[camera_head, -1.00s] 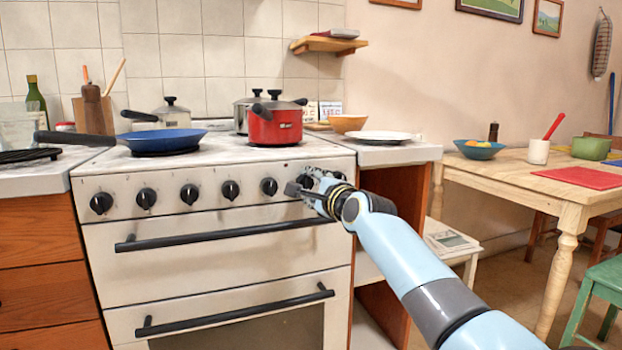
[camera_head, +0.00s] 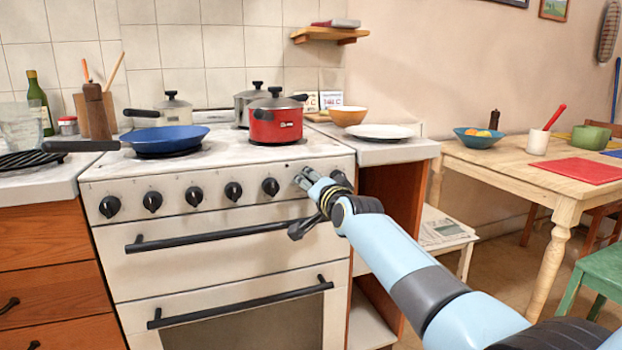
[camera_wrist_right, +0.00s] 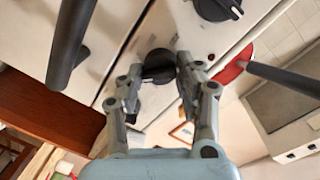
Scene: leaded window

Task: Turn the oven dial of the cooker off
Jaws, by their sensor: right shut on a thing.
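The cooker (camera_head: 235,255) has a white front with a row of black dials (camera_head: 194,196) below its top. My right gripper (camera_head: 304,181) is at the right end of this row and hides the last dial in the head view. In the right wrist view, the black oven dial (camera_wrist_right: 158,64) sits between the two fingertips of my right gripper (camera_wrist_right: 156,82), which is shut on it. The dial's pointer cannot be made out. My left gripper is not in view.
The black oven door handle (camera_head: 220,236) runs just below the dials. A red pot (camera_head: 276,125) and a blue pan (camera_head: 165,138) stand on the cooker top. A white plate (camera_head: 380,132) lies on the counter to the right.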

